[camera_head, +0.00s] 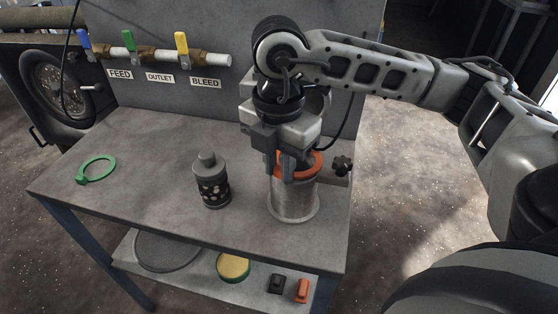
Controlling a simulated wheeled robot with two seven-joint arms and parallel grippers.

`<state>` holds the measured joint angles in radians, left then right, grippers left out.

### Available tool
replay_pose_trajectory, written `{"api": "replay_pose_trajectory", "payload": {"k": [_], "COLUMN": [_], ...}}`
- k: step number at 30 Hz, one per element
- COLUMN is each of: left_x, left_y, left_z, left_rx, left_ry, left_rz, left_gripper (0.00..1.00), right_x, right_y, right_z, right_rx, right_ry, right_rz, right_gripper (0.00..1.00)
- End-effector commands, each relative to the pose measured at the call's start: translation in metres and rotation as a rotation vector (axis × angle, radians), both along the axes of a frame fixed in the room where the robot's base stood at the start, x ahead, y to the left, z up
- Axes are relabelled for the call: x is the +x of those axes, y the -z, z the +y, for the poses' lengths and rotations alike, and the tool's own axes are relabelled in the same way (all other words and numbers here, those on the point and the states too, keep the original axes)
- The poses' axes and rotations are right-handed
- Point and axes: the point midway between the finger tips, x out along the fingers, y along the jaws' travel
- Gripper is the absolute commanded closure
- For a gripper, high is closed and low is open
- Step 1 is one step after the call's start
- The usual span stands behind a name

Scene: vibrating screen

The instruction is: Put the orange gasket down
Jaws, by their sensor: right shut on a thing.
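The orange gasket (311,170) is a ring at the top of a grey metal cylinder (294,203) on the table's right part. My right gripper (286,174) points down and is shut on the gasket at its left side. The gasket lies over or just above the cylinder's open top; I cannot tell whether it touches the rim. The gripper hides part of the ring. My left gripper is not in view.
The grey table (140,150) holds a green ring (97,168) at left and a dark canister (211,183) left of the cylinder. A black knob (343,165) sits right of the gasket. Valves marked FEED, OUTLET and BLEED (206,83) line the back panel. The lower shelf (205,285) holds several items.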

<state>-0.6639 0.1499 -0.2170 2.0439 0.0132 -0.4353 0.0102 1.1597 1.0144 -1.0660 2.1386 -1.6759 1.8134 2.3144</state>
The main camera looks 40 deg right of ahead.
Motion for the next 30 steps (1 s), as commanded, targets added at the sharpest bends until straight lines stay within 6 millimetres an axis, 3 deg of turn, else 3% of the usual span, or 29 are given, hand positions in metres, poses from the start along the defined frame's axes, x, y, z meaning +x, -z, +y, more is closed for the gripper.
{"api": "replay_pose_trajectory", "payload": {"k": [11, 12, 14, 23, 26, 30], "left_x": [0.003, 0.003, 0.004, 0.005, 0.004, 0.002], "left_y": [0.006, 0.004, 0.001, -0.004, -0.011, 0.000], "left_z": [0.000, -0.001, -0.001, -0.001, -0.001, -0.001], "left_rx": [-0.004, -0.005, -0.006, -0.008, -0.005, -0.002], "left_ry": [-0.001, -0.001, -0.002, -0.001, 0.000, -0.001], "left_rz": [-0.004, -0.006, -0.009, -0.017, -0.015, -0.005], "left_gripper": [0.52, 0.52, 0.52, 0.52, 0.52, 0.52], "right_x": [0.000, 0.000, 0.000, 0.000, 0.000, 0.001], "right_y": [0.009, 0.007, 0.007, 0.005, -0.004, -0.024], "right_z": [0.000, 0.000, 0.000, 0.000, 0.000, 0.001], "right_rx": [0.000, 0.000, 0.000, 0.000, -0.001, 0.001], "right_ry": [0.000, 0.000, 0.000, 0.000, 0.001, 0.001], "right_rz": [0.000, 0.000, 0.000, 0.000, -0.001, -0.007], "right_gripper": [1.00, 0.71, 0.57, 0.57, 0.57, 0.57]}}
